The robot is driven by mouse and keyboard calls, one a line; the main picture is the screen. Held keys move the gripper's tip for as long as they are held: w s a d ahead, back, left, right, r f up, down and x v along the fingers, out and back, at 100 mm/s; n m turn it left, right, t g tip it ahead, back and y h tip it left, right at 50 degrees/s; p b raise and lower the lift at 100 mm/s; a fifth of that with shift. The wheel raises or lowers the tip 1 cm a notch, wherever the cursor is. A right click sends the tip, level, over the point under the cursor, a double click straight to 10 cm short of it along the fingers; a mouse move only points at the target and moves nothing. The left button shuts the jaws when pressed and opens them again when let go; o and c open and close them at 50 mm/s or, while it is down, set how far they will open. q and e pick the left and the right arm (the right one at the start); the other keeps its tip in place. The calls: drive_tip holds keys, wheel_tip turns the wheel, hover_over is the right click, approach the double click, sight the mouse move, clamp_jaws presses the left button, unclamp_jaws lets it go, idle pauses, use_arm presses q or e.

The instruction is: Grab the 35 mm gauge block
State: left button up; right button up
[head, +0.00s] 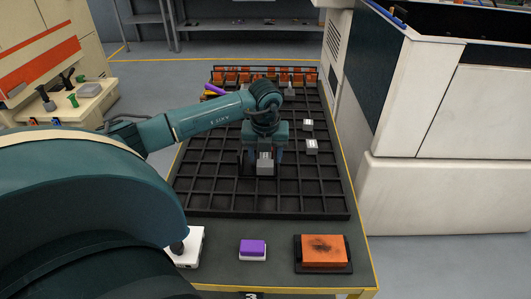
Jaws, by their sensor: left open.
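My left gripper (264,158) reaches over the black gridded tray (220,205). It is open, with its fingers pointing down on either side of a grey metal block (265,166). I cannot tell whether the fingers touch the block. Other small grey blocks stand in the tray to the right, one at mid-right (312,148) and one a little farther back (308,125). Another grey piece (289,91) is near the back. Size markings are too small to read, so I cannot tell which is the 35 mm gauge block. My right gripper is not in view.
Several orange copper-coloured pieces (298,78) stand in a rack at the tray's back. At the table's front are a white box (190,247), a purple-and-white block (253,248) and an orange block on a black base (324,250). A white machine (410,170) stands to the right.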

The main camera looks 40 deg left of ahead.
use_arm(q)
drive_tip(key=shift+c, duration=0.9)
drive_tip(key=c, duration=0.7)
clamp_jaws()
